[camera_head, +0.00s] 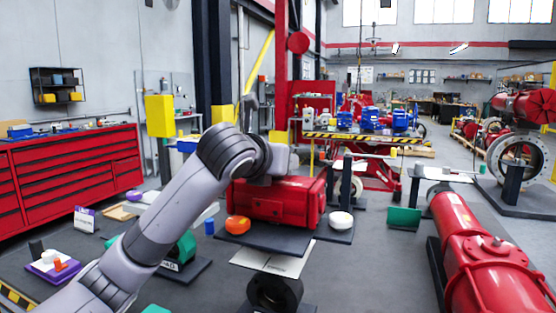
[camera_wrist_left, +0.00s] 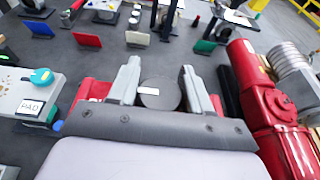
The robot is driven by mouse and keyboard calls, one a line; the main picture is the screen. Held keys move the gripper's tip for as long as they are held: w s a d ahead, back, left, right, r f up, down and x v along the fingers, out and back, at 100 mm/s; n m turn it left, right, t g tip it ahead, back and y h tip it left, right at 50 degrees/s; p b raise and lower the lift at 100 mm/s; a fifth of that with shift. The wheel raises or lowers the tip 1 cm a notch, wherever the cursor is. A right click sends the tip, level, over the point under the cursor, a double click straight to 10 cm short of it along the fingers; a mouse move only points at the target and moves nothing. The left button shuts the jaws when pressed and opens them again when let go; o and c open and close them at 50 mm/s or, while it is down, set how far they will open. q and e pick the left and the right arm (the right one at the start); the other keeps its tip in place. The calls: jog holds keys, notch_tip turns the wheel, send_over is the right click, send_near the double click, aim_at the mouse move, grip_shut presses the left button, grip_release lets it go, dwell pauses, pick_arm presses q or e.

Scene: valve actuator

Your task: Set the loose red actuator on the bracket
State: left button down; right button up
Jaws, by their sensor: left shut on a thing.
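The red actuator (camera_head: 270,201) is a box-shaped red body at the middle of the head view, over a dark flat plate (camera_head: 262,236). I cannot tell whether it rests on this plate or hangs just above it. My left gripper (camera_wrist_left: 160,88) is shut on a dark grey round part (camera_wrist_left: 160,95) with a white label, between its two fingers in the wrist view. Red body shows on both sides of the fingers. In the head view my left wrist hides part of the actuator's top. I cannot make out the bracket for certain. My right gripper is not in view.
An orange disc (camera_head: 238,225) and a white disc (camera_head: 340,219) are near the actuator. A large red cylinder (camera_head: 475,249) lies at the right. A green block (camera_head: 404,218) stands between. A red drawer cabinet (camera_head: 75,165) lines the left wall.

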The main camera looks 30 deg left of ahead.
pick_arm(q)
jog(key=shift+f, duration=0.25)
jog(key=shift+c, duration=2.1)
grip_release()
jog(key=shift+s, duration=0.1)
jog(key=shift+f, duration=0.45)
jog(key=b+v, duration=0.1)
jog(key=v, duration=0.6)
jog(key=shift+r, duration=0.35)
jog(key=shift+s, duration=0.1)
